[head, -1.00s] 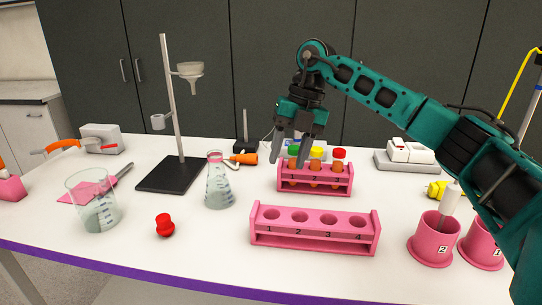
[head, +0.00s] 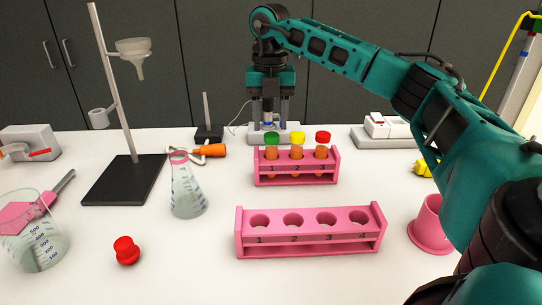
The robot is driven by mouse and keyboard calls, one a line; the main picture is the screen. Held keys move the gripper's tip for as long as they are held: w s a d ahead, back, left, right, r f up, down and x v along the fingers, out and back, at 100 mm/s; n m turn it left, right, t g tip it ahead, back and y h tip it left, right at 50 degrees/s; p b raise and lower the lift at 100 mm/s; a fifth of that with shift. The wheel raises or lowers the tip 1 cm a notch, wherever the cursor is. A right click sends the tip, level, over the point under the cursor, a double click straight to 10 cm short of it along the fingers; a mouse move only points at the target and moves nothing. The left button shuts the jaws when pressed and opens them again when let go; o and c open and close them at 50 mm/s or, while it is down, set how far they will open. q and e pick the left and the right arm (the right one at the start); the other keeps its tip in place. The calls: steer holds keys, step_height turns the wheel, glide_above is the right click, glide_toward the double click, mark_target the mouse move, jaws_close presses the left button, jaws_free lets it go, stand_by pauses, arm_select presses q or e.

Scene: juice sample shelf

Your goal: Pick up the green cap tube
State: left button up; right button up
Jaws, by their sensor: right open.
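The green cap tube (head: 271,139) stands in the leftmost slot of the small pink rack (head: 296,180), beside the yellow cap tube (head: 298,139) and the red cap tube (head: 322,138). The tubes hold orange liquid. My right gripper (head: 270,122) is open and points down, with its two fingers apart just above and apparently behind the green cap. Whether it touches the cap I cannot tell. My left gripper is not in view.
An empty pink rack (head: 310,245) with numbered holes stands in front. A flask (head: 187,190), a funnel stand (head: 121,180), a beaker (head: 40,245) and a red bulb (head: 126,250) are at left. A pink cup (head: 430,228) stands at right beneath my right arm.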

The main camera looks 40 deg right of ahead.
mark_target(271, 135)
steer(key=shift+s+a+f, duration=0.1)
steer(key=shift+s+f, duration=0.1)
steer(key=shift+f, duration=1.2)
steer(key=shift+s+f, duration=0.15)
steer(key=shift+f, duration=1.2)
steer(key=shift+c, duration=0.3)
steer(key=c, duration=0.8)
